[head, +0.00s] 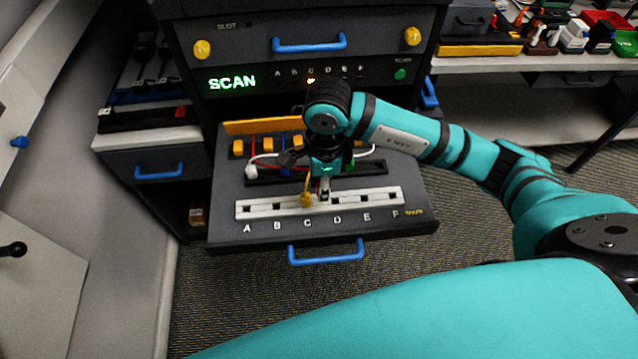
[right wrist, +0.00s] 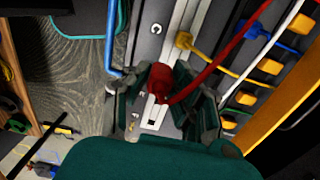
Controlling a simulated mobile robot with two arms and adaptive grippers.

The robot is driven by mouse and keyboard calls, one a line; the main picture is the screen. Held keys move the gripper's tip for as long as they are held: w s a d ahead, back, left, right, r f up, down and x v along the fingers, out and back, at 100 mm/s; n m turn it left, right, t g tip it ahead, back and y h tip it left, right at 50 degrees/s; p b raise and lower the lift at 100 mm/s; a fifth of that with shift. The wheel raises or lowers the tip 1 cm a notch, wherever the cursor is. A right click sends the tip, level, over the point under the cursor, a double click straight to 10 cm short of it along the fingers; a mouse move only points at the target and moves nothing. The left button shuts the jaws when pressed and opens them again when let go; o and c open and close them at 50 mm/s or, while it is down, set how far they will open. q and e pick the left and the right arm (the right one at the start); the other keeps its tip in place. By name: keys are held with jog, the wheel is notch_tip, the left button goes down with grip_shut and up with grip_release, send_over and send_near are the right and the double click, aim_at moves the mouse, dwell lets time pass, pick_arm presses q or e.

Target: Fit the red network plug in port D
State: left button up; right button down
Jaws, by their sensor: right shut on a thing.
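My right gripper (head: 323,188) is over the white port strip (head: 262,208) on the pulled-out drawer, close to port D, whose letter (head: 337,219) shows just in front. In the right wrist view the right gripper (right wrist: 165,98) is shut on the red plug (right wrist: 160,78), with the red cable (right wrist: 228,48) running up and to the right. The plug is above or at the strip; its tip is hidden, so I cannot tell whether it is in the port. A yellow plug (head: 306,199) sits at port C. My left gripper is not in view.
A white plug (head: 251,171) and orange clips (head: 267,145) lie behind the strip, with several cables there. The drawer's blue handle (head: 325,253) is in front. The panel above reads SCAN (head: 232,83), with an amber light by C. Ports A, B, E and F look empty.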

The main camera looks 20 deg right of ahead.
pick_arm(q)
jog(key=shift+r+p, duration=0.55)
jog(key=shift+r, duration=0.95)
pick_arm(e)
jog(key=shift+w+d+f, duration=0.3)
jog(key=shift+d+f, duration=0.4)
jog(key=shift+f, duration=0.2)
jog(key=shift+w+d+f, duration=0.25)
jog(key=shift+d+f, duration=0.45)
jog(key=shift+f, duration=0.25)
jog(key=shift+w+d+f, duration=0.3)
jog(key=shift+d+f, duration=0.4)
jog(key=shift+f, duration=0.2)
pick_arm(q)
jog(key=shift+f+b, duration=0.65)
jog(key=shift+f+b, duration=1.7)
pick_arm(e)
jog(key=shift+f, duration=1.45)
jog(key=c, duration=0.6)
grip_release()
jog(key=shift+o, duration=0.2)
